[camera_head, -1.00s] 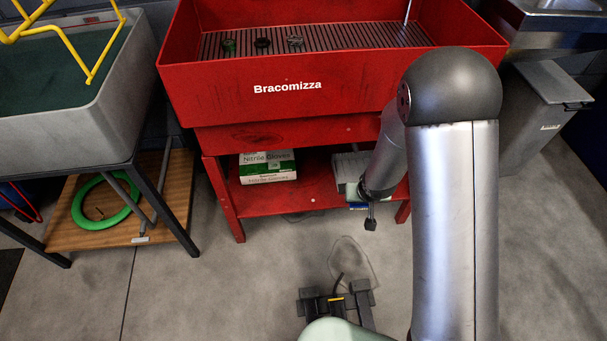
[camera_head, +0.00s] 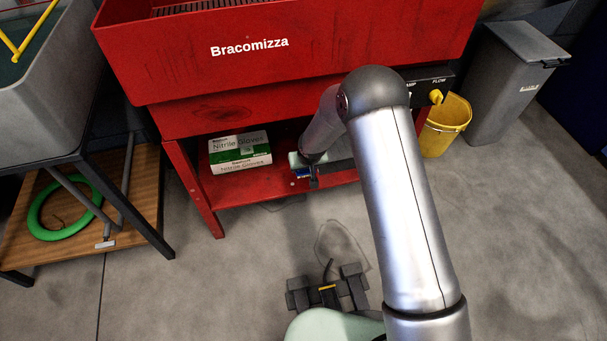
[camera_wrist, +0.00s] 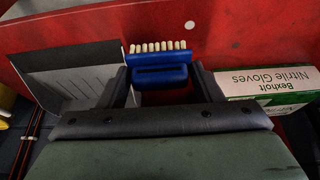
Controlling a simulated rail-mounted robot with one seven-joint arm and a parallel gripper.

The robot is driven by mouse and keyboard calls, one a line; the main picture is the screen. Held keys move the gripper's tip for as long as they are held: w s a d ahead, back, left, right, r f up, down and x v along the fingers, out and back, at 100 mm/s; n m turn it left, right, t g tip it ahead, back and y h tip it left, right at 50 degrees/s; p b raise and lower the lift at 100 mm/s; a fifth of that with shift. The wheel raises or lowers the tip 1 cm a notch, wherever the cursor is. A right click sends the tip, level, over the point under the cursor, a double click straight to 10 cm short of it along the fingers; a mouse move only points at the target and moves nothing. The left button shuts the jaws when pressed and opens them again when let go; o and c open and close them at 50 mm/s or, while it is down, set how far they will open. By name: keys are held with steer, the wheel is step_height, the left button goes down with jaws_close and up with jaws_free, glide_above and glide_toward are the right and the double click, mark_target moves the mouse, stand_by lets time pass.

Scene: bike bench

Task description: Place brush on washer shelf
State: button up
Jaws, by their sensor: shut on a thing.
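A blue brush (camera_wrist: 160,74) with a row of pale bristles is between the fingers of my gripper (camera_wrist: 162,84) in the wrist view, and the gripper is shut on it. In the head view my gripper (camera_head: 306,170) is at the front of the red washer's lower shelf (camera_head: 265,190), with a bit of blue showing beside it. The shelf's red surface (camera_wrist: 230,40) lies behind the brush in the wrist view. I cannot tell whether the brush touches it. My arm hides part of the shelf.
A box of nitrile gloves (camera_head: 240,152) stands on the shelf left of my gripper; it also shows in the wrist view (camera_wrist: 265,85). A grey slotted object (camera_wrist: 75,85) is on the other side. A yellow bucket (camera_head: 445,124) and a grey bin (camera_head: 510,80) stand to the right.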

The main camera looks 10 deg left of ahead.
mark_target(304, 172)
steer(key=shift+w+a+f, duration=0.2)
steer(key=shift+w+f, duration=0.15)
steer(key=shift+f, duration=0.15)
steer(key=shift+w+a+f, duration=0.15)
steer(key=shift+w+f, duration=0.2)
steer(key=shift+f, duration=0.1)
steer(key=shift+w+f+b, duration=0.1)
steer(key=shift+f+b, duration=1.1)
steer(key=shift+f, duration=0.3)
steer(key=shift+f, duration=0.2)
steer(key=o, duration=1)
steer(key=shift+c, duration=0.2)
